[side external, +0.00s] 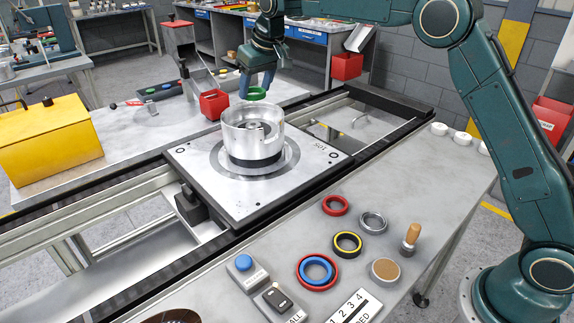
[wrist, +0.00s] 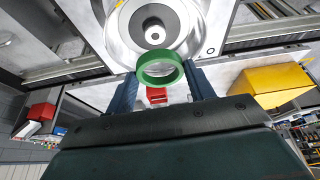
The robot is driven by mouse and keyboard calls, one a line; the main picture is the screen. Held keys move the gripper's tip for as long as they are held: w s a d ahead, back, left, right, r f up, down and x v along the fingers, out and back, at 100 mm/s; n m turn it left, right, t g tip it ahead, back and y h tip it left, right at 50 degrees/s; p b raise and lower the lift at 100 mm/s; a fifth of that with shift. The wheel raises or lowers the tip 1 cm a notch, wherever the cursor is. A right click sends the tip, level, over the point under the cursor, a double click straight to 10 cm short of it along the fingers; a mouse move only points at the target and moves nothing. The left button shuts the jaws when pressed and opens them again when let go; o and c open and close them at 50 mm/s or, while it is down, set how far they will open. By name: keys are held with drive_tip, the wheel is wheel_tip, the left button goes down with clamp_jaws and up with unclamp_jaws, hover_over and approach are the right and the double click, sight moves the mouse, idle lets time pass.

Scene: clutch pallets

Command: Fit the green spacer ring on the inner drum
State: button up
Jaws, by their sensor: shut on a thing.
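My gripper (side external: 257,82) is shut on the green spacer ring (side external: 254,93). It holds the ring above the far rim of the silver drum housing (side external: 262,125). In the wrist view the green ring (wrist: 160,54) sits between the two fingertips of my gripper (wrist: 162,78). The ring is apart from the hub. The housing stands upright on a square metal pallet (side external: 210,185).
On the near bench lie a red ring (side external: 335,205), a grey ring (side external: 373,222), a black-and-yellow ring (side external: 347,244) and a blue ring (side external: 316,270) inside a larger red one. A red bin (side external: 214,104) stands behind the housing. A yellow box (side external: 45,140) is at left.

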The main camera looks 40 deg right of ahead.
sight(253, 124)
drive_tip(key=shift+w+m+h, duration=0.3)
drive_tip(key=shift+w+m, duration=0.5)
drive_tip(key=shift+m, duration=0.1)
drive_tip(key=shift+f, duration=0.1)
drive_tip(key=shift+f, duration=3.95)
drive_tip(key=shift+f, duration=0.6)
drive_tip(key=o, duration=0.9)
drive_tip(key=shift+o, duration=0.2)
drive_tip(key=shift+r, duration=0.15)
